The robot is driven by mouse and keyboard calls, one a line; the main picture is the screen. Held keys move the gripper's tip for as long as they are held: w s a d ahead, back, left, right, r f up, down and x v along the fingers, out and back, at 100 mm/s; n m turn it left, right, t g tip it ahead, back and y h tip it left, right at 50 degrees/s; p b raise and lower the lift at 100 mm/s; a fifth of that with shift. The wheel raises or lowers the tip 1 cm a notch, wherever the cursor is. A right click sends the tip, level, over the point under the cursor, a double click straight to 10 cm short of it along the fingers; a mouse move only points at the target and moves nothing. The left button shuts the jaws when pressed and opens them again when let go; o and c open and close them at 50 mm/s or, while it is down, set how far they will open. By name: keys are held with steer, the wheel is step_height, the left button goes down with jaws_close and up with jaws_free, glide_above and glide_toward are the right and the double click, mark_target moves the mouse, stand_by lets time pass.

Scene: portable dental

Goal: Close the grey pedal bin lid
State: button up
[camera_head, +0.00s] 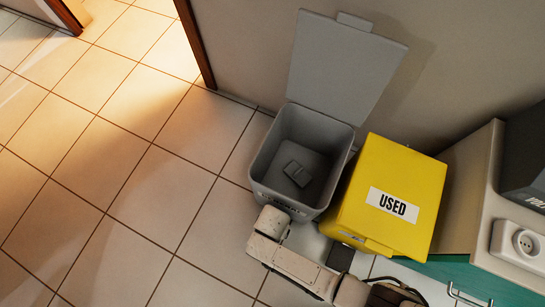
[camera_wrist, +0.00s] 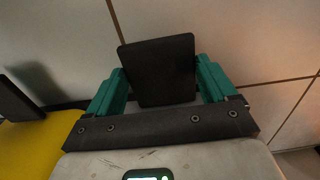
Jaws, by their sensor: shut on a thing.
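The grey pedal bin (camera_head: 268,165) stands on the floor near the wall in the head view. Its grey lid (camera_head: 342,65) is up, leaning back toward the wall, and the bin's mouth is open. A small dark grey block (camera_head: 297,174) lies inside. In the wrist view, my gripper (camera_wrist: 161,75) has its two green fingers on either side of a flat black plate (camera_wrist: 158,60) and is shut on it. I cannot tell which thing the plate belongs to. In the head view my arm lies in front of the bin, and my fingers cannot be made out there.
A yellow bin (camera_head: 378,225) marked USED stands close at the grey bin's right; yellow also shows in the wrist view (camera_wrist: 28,140). A cabinet (camera_head: 476,180) with a white socket (camera_head: 518,245) is at the far right. A wooden door frame (camera_head: 196,45) stands behind. The tiled floor at left is free.

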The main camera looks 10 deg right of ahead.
steer(key=c, duration=0.5)
steer(key=shift+s+a+f, duration=0.1)
steer(key=shift+s+f, duration=0.05)
steer(key=shift+f, duration=0.3)
steer(key=shift+c, duration=0.2)
steer(key=o, duration=1.3)
step_height(320, 180, up, 11)
steer(key=p, duration=0.7)
steer(key=shift+f, duration=0.15)
